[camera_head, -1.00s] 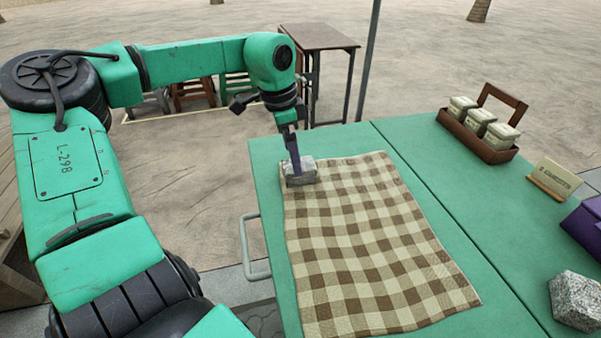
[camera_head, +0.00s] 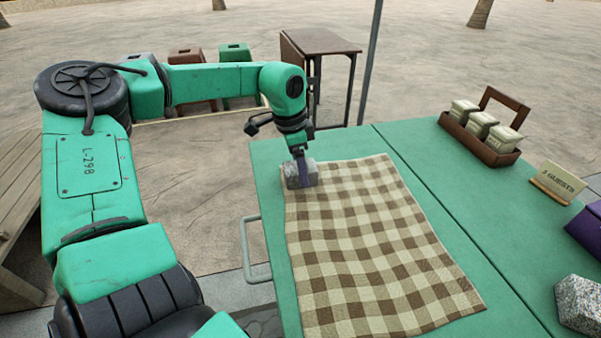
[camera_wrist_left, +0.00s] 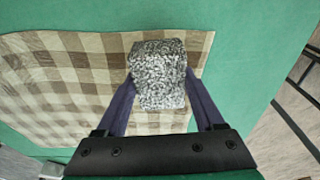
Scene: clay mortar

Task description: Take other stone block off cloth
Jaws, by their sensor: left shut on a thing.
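A grey speckled stone block (camera_head: 293,175) is at the far left corner of the brown and cream checked cloth (camera_head: 365,230). My left gripper (camera_head: 304,172) is shut on this block, with its purple fingers on either side of it. In the left wrist view the block (camera_wrist_left: 158,75) sits between the two fingers (camera_wrist_left: 160,100), over the cloth (camera_wrist_left: 60,85). I cannot tell whether the block still touches the cloth. Another speckled stone block (camera_head: 579,303) lies on the green table at the lower right, off the cloth. My right gripper is not in view.
The green table (camera_head: 480,225) has bare room right of the cloth. A brown carrier with several lidded containers (camera_head: 478,145), a small sign (camera_head: 558,182) and a purple object (camera_head: 587,228) stand at the right. A metal handle (camera_head: 247,250) juts from the left edge.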

